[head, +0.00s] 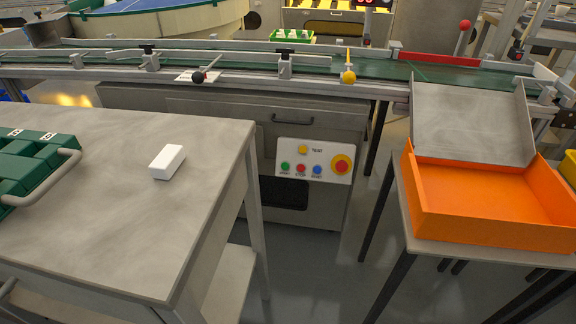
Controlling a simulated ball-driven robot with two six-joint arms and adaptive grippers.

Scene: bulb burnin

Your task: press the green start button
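The green start button (285,167) is the leftmost of the small round buttons on a white control panel (322,175). The panel is on the front of a grey cabinet below the conveyor, near the middle of the head view. Beside the green button are a red button (300,169) and a blue button (317,170). A yellow button (303,150) sits above them by the word TEST. A large red knob on a yellow ring (341,166) is at the right. Neither of my grippers is in view.
A grey table (215,150) at the left holds a white box (167,162) and a green case (35,165). An orange tray (480,228) stands on a table at the right. The conveyor (240,70) runs above the cabinet. Open floor (310,270) lies between the tables.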

